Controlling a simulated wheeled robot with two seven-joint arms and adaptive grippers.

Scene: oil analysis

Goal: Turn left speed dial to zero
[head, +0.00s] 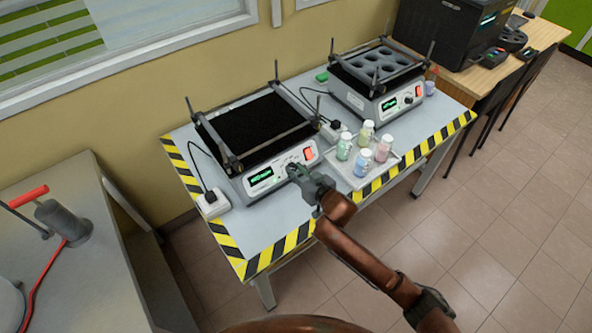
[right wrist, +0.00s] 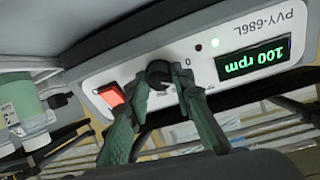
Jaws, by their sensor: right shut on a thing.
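The left shaker (head: 236,187) is a grey box with a black platform and a framed top on the left part of the striped table. Its front has a green display (head: 261,176) and a red switch (head: 309,153). In the right wrist view, upside down, the display (right wrist: 252,61) reads 100 rpm. The black speed dial (right wrist: 158,74) sits between the switch and the display. My right gripper (head: 293,170) is at this front panel, its fingers (right wrist: 160,86) shut on the dial from both sides. It hides the dial in the head view. My left gripper is not in view.
A second shaker (head: 352,98) stands at the back right of the table. A tray (head: 343,180) with several capped jars stands just right of my right gripper. White sockets (head: 213,205) and cables lie beside the left shaker. The front left table corner is clear.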

